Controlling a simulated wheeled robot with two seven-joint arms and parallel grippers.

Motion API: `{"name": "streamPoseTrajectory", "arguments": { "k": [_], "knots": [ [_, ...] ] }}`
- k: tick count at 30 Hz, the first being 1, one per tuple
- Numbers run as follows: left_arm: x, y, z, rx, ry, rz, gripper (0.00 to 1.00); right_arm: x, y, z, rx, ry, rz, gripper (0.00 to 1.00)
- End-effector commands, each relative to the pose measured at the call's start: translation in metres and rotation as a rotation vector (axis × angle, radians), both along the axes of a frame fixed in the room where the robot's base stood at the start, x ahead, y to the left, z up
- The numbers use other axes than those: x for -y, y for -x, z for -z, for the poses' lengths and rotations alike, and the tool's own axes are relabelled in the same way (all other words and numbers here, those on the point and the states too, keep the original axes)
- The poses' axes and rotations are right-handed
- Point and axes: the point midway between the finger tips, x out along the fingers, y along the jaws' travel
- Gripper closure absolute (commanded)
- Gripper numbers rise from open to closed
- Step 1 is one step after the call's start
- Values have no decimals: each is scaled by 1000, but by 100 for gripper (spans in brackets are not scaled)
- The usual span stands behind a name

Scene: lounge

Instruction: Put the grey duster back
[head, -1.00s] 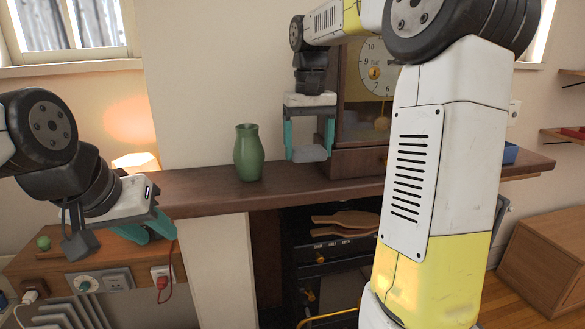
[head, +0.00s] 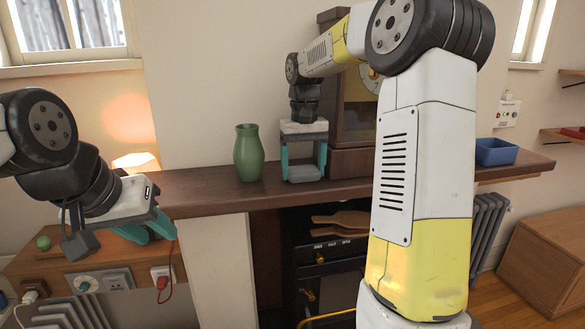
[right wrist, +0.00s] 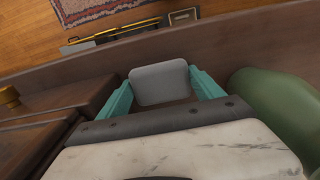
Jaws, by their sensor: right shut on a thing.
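The grey duster (head: 303,172) is between the teal fingers of my right gripper (head: 303,165), at the mantel shelf (head: 210,194). The right wrist view also shows the duster (right wrist: 160,83), with a finger of my right gripper (right wrist: 160,92) on each side. The gripper is shut on it. The duster is low at the shelf top; I cannot tell whether it touches. My left gripper (head: 155,228) hangs at the left in front of the shelf's left end; its finger gap is not clear.
A green vase (head: 249,153) stands just left of the right gripper, and close on the right in the wrist view (right wrist: 275,100). A wooden clock (head: 350,110) stands to the right, partly behind my arm. A blue tray (head: 496,152) sits at the shelf's right end.

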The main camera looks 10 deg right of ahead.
Motion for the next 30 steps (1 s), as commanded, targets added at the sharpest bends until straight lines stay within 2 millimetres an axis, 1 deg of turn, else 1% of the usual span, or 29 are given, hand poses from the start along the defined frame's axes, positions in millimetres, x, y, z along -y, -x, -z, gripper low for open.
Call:
{"name": "streamPoseTrajectory", "arguments": {
  "k": [7,8,9,17,20,23,26,30],
  "knots": [
    [0,0,0,0,0,0,64,0,0,3,0,0,0,83],
    [0,0,0,0,0,0,64,0,0,2,1,0,1,18],
    [0,0,0,0,0,0,64,0,0,2,1,0,1,15],
    [0,0,0,0,0,0,64,0,0,2,1,0,1,15],
    [0,0,0,0,0,0,64,0,0,-3,2,0,1,15],
    [0,0,0,0,0,0,64,0,-1,-15,4,0,1,15],
    [0,0,0,0,0,0,64,0,-1,-34,7,0,2,15],
    [0,0,0,0,0,0,64,0,-1,-66,6,-1,1,15]
  ]
}}
